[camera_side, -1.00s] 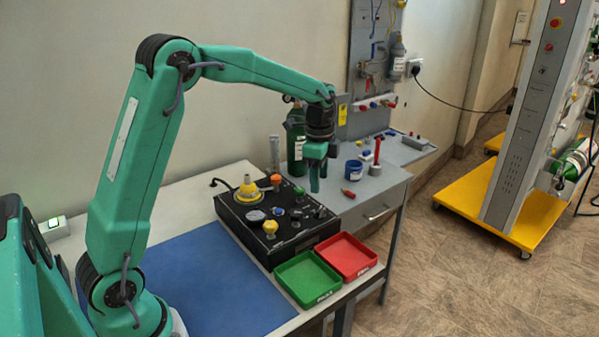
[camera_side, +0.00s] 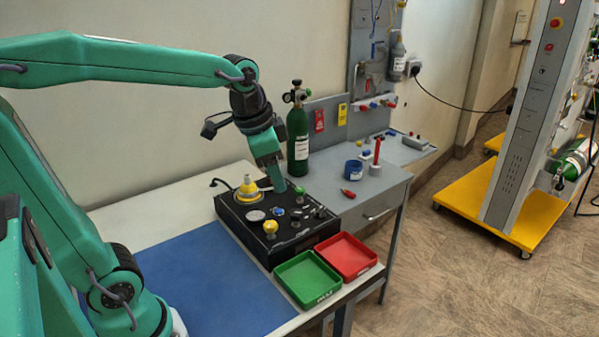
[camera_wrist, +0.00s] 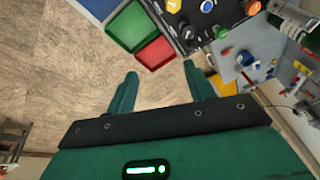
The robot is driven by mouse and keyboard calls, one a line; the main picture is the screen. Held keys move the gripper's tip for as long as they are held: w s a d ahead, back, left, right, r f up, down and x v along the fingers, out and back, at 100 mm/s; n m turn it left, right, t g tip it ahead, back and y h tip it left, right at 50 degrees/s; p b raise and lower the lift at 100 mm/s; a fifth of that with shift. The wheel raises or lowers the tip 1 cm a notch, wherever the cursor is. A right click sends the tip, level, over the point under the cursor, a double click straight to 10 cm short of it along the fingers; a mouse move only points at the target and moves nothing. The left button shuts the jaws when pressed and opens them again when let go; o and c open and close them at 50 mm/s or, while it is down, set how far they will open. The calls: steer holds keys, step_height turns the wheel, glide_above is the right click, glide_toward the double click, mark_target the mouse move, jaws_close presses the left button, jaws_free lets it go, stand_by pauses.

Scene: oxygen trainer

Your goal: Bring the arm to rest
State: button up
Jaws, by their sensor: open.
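My gripper (camera_side: 281,184) hangs tilted over the back part of the black control box (camera_side: 262,245) in the side view. In the wrist view my gripper (camera_wrist: 160,85) shows two green fingers spread well apart, with nothing between them but the floor beyond. The black box has a yellow cone-shaped fitting (camera_side: 248,188), a yellow knob (camera_side: 270,227), a green knob (camera_side: 299,190) and a round gauge (camera_side: 256,215) on top. The side view does not show clearly whether the fingertips touch anything on the box.
A green tray (camera_side: 307,291) and a red tray (camera_side: 346,270) sit at the bench's front right. A green gas cylinder (camera_side: 298,145) stands behind the box. A blue cup (camera_side: 354,169) and a red-handled item (camera_side: 377,150) stand farther right. The blue mat (camera_side: 205,285) is clear.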

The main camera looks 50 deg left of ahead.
steer(key=s+d+f+n+t, duration=0.1)
steer(key=s+n, duration=0.3)
steer(key=s, duration=0.6)
steer(key=shift+d+f+n+t, duration=0.3)
steer(key=shift+d+f+t, duration=0.1)
steer(key=shift+t, duration=0.1)
